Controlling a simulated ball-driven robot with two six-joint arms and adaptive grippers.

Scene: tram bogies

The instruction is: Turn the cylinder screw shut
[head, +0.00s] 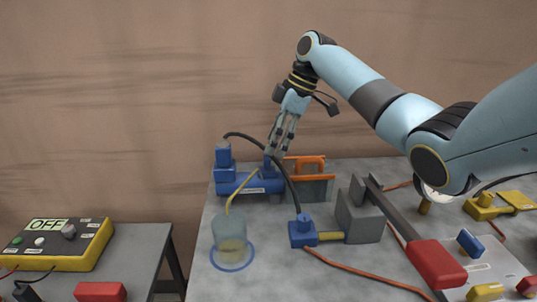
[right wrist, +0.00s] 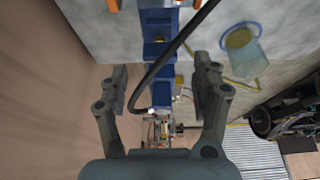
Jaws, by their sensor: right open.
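The blue cylinder (head: 250,187) lies on the grey table, with a raised blue block at each end. A black hose (head: 262,139) arches from its left block to a small blue unit, and a thin yellow tube (head: 236,190) runs toward a jar. My right gripper (head: 275,153) points down just above the cylinder's right end. In the right wrist view, its fingers (right wrist: 162,75) are apart and empty, with blue cylinder parts (right wrist: 160,50) and the black hose showing between them. The screw itself is too small to make out surely. My left gripper is in neither view.
A clear jar (head: 231,236) with yellow liquid stands in front of the cylinder. An orange-handled grey box (head: 313,188), the small blue unit (head: 303,232) and a red-handled lever (head: 437,262) stand to the right. A yellow control box (head: 60,246) reads OFF.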

